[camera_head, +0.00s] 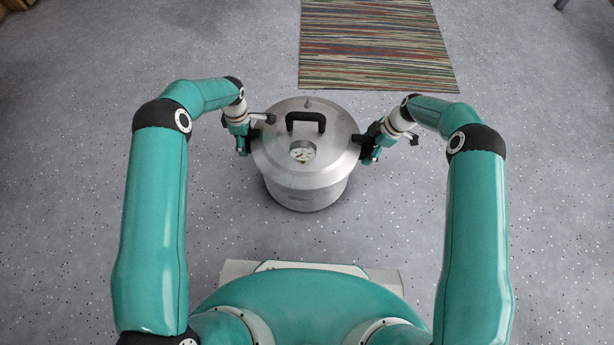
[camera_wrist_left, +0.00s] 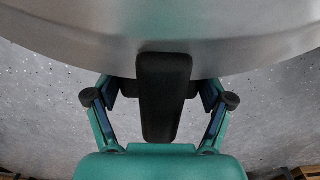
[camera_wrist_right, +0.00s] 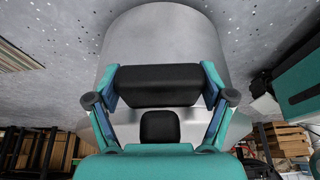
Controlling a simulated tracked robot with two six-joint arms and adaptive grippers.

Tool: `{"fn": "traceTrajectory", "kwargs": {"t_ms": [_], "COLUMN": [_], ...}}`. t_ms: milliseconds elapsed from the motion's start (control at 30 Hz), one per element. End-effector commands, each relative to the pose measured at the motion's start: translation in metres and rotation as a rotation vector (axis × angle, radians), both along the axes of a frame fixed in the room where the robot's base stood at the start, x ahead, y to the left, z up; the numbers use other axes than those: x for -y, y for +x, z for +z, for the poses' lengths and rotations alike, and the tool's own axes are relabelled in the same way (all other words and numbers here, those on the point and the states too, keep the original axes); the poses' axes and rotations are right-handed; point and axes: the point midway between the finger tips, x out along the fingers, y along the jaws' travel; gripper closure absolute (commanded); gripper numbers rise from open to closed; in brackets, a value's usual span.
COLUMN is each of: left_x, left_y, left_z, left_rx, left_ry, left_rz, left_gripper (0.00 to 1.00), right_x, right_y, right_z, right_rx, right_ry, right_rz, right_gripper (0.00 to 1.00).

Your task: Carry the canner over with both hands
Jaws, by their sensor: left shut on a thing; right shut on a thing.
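The canner (camera_head: 307,185) is a large silver pot with a lid, a black top handle and a round gauge. It is upright between my two arms, in front of my base. My left gripper (camera_head: 243,146) is at its left side, shut on a black side handle, which shows between the fingers in the left wrist view (camera_wrist_left: 164,95). My right gripper (camera_head: 370,153) is at its right side, shut on the other black side handle, seen in the right wrist view (camera_wrist_right: 158,85). I cannot tell whether the canner's base touches the floor.
A striped rug (camera_head: 375,45) lies on the speckled grey floor (camera_head: 540,150) beyond the canner. The floor to both sides is clear. In the right wrist view, wooden crates (camera_wrist_right: 287,138) and dark shelving (camera_wrist_right: 35,150) show in the background.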

Motion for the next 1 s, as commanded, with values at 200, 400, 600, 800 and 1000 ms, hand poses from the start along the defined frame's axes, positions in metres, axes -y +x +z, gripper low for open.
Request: {"fn": "traceTrajectory", "kwargs": {"t_ms": [200, 400, 600, 800, 1000], "left_x": [-0.001, 0.0, 0.0, 0.0, 0.0], "left_y": [0.002, 0.0, 0.0, 0.0, 0.001], "left_z": [-0.01, -0.014, -0.014, -0.011, 0.013], "left_rx": [0.007, 0.0, 0.0, 0.001, 0.003], "left_ry": [0.001, 0.0, 0.0, 0.0, 0.001], "left_rz": [0.001, 0.0, 0.0, 0.0, 0.0], "left_gripper": [0.89, 0.0, 0.0, 0.0, 0.0], "right_x": [0.0, 0.0, 0.0, 0.0, 0.0], "right_y": [0.003, 0.0, 0.0, 0.0, 0.0], "right_z": [-0.01, -0.013, -0.014, -0.014, -0.014], "right_rx": [0.007, 0.0, 0.0, 0.0, 0.0], "right_ry": [0.001, 0.0, 0.0, 0.0, 0.0], "right_rz": [-0.002, 0.0, 0.0, 0.0, 0.0], "right_gripper": [0.89, 0.0, 0.0, 0.0, 0.0]}}
